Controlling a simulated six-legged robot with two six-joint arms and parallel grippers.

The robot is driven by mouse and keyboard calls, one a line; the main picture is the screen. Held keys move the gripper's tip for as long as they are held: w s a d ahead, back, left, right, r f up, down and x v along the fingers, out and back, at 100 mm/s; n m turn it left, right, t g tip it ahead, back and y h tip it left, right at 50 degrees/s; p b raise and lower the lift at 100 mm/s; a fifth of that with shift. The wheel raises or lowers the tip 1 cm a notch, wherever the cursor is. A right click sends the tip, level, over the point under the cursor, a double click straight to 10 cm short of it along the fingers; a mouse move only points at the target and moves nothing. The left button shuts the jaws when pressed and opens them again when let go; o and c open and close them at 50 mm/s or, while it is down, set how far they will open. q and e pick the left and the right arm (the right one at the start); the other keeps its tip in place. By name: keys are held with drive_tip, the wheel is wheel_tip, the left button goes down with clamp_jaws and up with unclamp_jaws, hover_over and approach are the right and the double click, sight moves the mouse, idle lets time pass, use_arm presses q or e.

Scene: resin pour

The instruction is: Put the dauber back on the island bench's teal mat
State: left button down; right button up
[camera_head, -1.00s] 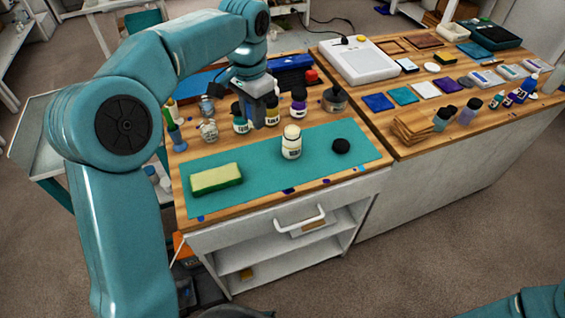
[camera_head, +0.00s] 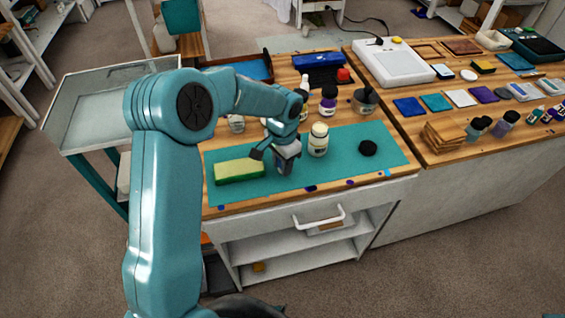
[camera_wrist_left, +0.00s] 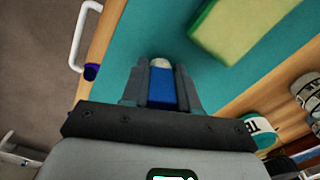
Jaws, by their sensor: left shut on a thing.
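My left gripper (camera_head: 284,168) is low over the teal mat (camera_head: 340,168) on the island bench, between the sponge and a white bottle. In the left wrist view it (camera_wrist_left: 161,92) is shut on the dauber, a narrow piece with a blue body (camera_wrist_left: 162,88) and a pale rounded end. The teal mat (camera_wrist_left: 135,45) lies beneath it. In the head view the fingers mostly hide the dauber. I cannot tell whether it touches the mat. My right gripper is not in view.
A yellow-green sponge (camera_head: 240,171) lies on the mat left of my gripper. A white bottle (camera_head: 318,139) stands close to its right. A black round thing (camera_head: 368,148) lies farther right, with bare mat between. Bottles and a jar (camera_head: 365,100) stand behind the mat.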

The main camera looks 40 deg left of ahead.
use_arm(q)
drive_tip(key=shift+f, duration=0.2)
drive_tip(key=shift+f, duration=0.25)
drive_tip(key=c, duration=0.8)
unclamp_jaws()
drive_tip(key=shift+c, duration=0.2)
drive_tip(key=shift+r, duration=0.1)
wheel_tip(320, 180, up, 12)
drive_tip(key=shift+r, duration=0.2)
drive_tip(key=shift+s+f, duration=0.1)
